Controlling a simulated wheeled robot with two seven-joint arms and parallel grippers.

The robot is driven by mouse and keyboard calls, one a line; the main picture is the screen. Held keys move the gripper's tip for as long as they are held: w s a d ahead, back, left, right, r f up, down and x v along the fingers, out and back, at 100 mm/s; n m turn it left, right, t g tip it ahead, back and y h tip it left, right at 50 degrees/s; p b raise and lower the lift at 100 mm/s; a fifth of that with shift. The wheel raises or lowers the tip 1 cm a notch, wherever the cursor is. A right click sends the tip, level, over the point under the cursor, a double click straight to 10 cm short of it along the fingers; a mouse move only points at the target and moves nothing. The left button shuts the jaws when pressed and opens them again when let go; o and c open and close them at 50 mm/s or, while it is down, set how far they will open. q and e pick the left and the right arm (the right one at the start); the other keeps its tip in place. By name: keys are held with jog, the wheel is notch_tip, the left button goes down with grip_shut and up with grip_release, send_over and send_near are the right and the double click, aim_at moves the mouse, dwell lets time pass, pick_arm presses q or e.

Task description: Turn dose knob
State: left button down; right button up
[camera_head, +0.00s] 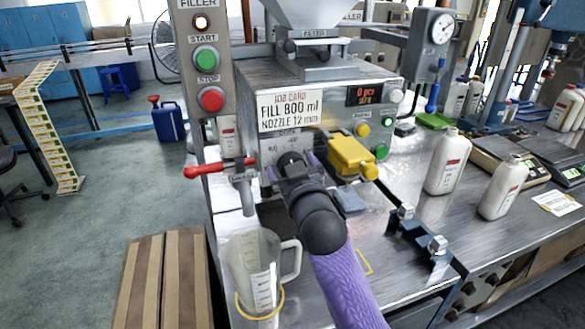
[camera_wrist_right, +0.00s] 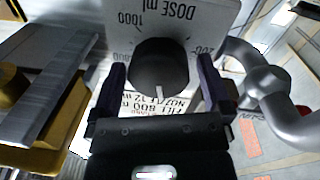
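The black round dose knob (camera_wrist_right: 160,66) sits on the white dial plate (camera_wrist_right: 185,18) marked "DOSE ml", which appears upside down in the right wrist view. Its white pointer mark faces the bottom of that view, with 1000 at upper left and 200 at right. My right gripper (camera_wrist_right: 163,92) is open, one finger on each side of the knob, with visible gaps. In the head view my right gripper (camera_head: 292,165) reaches the front of the filler machine (camera_head: 258,80) and largely hides the dial. My left gripper is not in view. The job card (camera_head: 290,109) reads "FILL 800 ml, NOZZLE 12 mm".
A yellow box-shaped part (camera_head: 351,156) is close right of my gripper. A red-handled valve (camera_head: 220,168) is at left, above a clear measuring jug (camera_head: 254,265). White bottles (camera_head: 447,162) stand on the right of the bench. A blue-black bracket (camera_head: 420,236) lies at front right.

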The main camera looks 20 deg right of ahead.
jog(key=c, duration=1.1)
jog(key=shift+o, duration=0.2)
jog(key=shift+r+m+p, duration=0.2)
jog(key=shift+m+p, duration=0.6)
jog(key=shift+p, duration=0.1)
jog(key=m+p, duration=0.2)
jog(key=shift+r+m, duration=0.1)
jog(key=shift+m, duration=0.2)
jog(key=m+p, duration=0.4)
jog(key=shift+d+g, duration=0.1)
jog(key=shift+g, duration=0.2)
jog(key=m+p, duration=0.2)
jog(key=m, duration=0.1)
jog(key=shift+m+y, duration=0.3)
jog(key=shift+m, duration=0.1)
jog(key=shift+f+m+p, duration=0.2)
jog(key=shift+m+p, duration=0.1)
jog(key=shift+m, duration=0.8)
jog(key=shift+f+m+y, duration=0.1)
jog(key=shift+m+y, duration=0.2)
jog(key=shift+m, duration=0.8)
jog(key=shift+d+m, duration=0.1)
jog(key=shift+m, duration=0.2)
